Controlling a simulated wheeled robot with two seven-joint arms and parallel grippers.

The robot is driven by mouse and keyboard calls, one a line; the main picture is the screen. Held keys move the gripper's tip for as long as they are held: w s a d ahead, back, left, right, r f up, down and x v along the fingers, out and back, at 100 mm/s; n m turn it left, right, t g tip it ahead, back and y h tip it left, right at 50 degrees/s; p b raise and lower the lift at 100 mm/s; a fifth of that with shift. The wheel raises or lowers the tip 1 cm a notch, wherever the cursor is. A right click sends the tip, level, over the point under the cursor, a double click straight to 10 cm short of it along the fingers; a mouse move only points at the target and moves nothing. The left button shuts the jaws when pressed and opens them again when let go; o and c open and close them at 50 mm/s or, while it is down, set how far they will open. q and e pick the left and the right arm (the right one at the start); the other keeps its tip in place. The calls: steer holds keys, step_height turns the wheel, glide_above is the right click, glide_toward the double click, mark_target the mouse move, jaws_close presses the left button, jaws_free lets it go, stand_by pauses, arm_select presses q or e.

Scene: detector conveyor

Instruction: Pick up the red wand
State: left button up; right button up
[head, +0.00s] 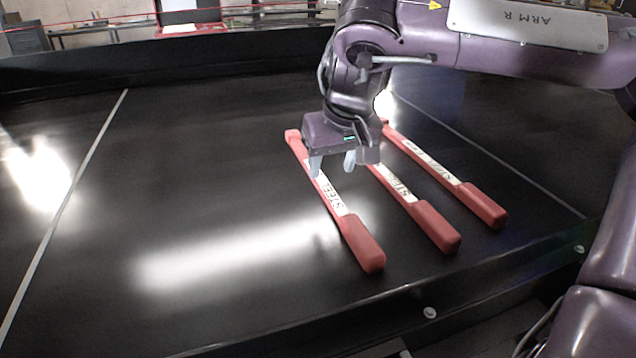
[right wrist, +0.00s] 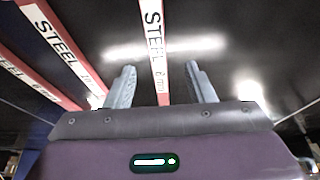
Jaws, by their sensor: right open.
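Three red wands with white labels lie side by side on the black conveyor. The left wand (head: 361,243) reads STEEL on its label; the middle wand (head: 436,228) and the right wand (head: 484,206) lie to its right. My right gripper (head: 333,168) is open above the left wand, near its far half. In the right wrist view the gripper fingers (right wrist: 160,85) stand on either side of one wand (right wrist: 152,35), with a gap on both sides. Whether the fingertips reach down beside the wand is unclear. Two other wands show at left in that view. My left gripper is not in view.
The black conveyor belt (head: 150,180) is clear to the left of the wands, with bright light reflections on it. Raised edges run along its back (head: 200,72) and front. A thin pale line crosses the belt on each side.

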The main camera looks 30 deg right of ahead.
mark_target(330, 192)
steer(key=shift+d+f+p, duration=0.1)
steer(key=shift+f+p, duration=0.35)
steer(key=shift+f, duration=0.35)
steer(key=p+x, duration=0.2)
steer(key=x, duration=0.2)
steer(key=shift+d+f, duration=0.2)
steer(key=shift+f, duration=0.15)
steer(key=shift+w+f, duration=0.1)
steer(key=shift+f, duration=0.15)
steer(key=shift+c, duration=0.6)
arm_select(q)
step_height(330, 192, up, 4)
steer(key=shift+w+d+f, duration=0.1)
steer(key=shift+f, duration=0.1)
arm_select(e)
steer(key=shift+r, duration=0.1)
jaws_close()
